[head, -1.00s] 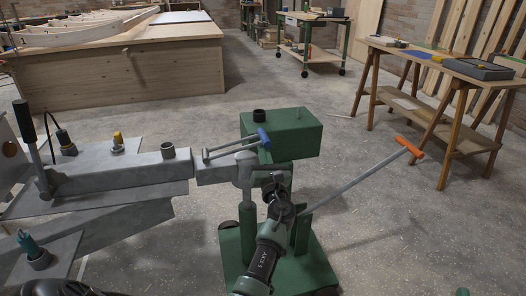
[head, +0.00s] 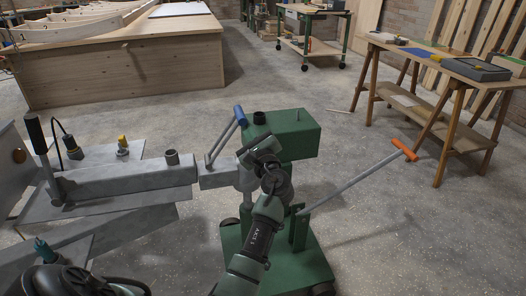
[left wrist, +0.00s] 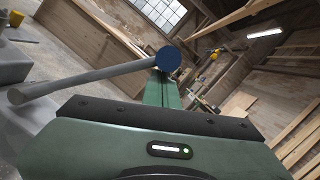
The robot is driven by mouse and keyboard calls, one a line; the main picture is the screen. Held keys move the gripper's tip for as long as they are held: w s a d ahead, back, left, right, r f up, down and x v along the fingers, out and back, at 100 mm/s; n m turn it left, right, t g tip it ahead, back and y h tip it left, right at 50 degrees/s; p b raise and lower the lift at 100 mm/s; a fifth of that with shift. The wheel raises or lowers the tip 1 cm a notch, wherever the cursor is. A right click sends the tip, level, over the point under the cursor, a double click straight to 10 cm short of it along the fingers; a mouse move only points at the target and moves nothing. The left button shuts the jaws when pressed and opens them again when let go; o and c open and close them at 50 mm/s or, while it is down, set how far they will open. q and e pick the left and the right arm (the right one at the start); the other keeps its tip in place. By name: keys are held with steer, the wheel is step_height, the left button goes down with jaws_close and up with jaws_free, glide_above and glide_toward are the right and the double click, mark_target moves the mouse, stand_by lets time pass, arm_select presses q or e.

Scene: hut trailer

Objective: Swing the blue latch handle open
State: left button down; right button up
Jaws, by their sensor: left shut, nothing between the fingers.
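The latch handle has a blue grip (head: 240,116) on two grey bars. It stands steeply tilted, its blue end up, at the coupling between the grey trailer drawbar (head: 125,180) and the green wheeled unit (head: 300,137). In the left wrist view the round blue grip end (left wrist: 169,59) and a grey bar show just beyond my gripper. My left gripper (head: 255,149) is shut and empty, just below and right of the blue grip. I cannot tell whether it touches the handle. My right gripper is not in view.
A grey lever with an orange grip (head: 404,149) sticks out to the right of the green unit. A wooden workbench (head: 130,65) is behind.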

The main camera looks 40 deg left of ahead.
mark_target(236, 116)
arm_select(q)
steer(key=s+r+n, duration=0.1)
steer(key=s+a+r+n+p, duration=0.1)
steer(key=shift+a+r+n+g+p, duration=0.2)
steer(key=shift+a+n+g+p, duration=0.1)
steer(key=shift+g, duration=0.1)
steer(key=shift+s+a+r+n+g+p, duration=0.45)
steer(key=shift+s+a+n+p, duration=0.3)
steer(key=shift+n, duration=0.35)
steer(key=shift+s+r, duration=0.1)
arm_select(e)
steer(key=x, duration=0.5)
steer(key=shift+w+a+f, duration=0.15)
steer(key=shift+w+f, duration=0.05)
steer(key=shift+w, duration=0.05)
arm_select(q)
steer(key=shift+a, duration=0.1)
